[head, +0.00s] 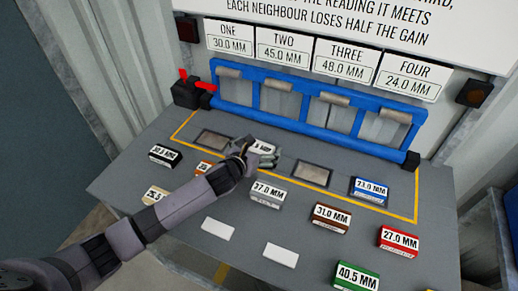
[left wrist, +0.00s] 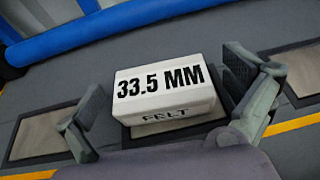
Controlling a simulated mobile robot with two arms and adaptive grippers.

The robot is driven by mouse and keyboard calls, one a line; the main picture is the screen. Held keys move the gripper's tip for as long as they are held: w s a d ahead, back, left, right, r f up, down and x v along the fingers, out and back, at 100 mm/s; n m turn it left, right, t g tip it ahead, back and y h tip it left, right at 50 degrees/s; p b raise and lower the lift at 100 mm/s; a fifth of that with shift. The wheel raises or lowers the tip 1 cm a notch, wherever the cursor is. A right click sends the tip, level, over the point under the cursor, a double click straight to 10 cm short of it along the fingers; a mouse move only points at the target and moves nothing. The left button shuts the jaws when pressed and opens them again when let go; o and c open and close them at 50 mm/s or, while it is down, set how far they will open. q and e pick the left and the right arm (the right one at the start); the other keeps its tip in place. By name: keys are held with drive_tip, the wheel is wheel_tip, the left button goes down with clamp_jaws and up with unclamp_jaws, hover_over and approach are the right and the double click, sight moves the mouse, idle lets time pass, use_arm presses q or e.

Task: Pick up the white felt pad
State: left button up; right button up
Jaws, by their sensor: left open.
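The white felt pad (left wrist: 165,88) is a white block marked 33.5 MM and FELT in the left wrist view. It sits on a dark square plate (left wrist: 185,126) on the bench. My left gripper (left wrist: 166,106) is open, with one finger on each side of the pad; I cannot tell whether either finger touches it. In the head view the left gripper (head: 250,152) is over the pad (head: 264,147) and hides part of it. My right gripper is not in view.
Other labelled blocks stand around on the grey bench (head: 180,235): black (head: 165,154), grey (head: 267,193), blue (head: 369,191), brown (head: 331,217), red (head: 399,241) and green (head: 357,276). A blue frame (head: 285,118) with hanging rollers runs along the back.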

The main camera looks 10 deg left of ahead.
use_arm(q)
drive_tip(key=c, duration=1.2)
drive_tip(key=shift+c, duration=0.2)
drive_tip(key=shift+w+r, duration=0.1)
drive_tip(key=shift+r, duration=0.05)
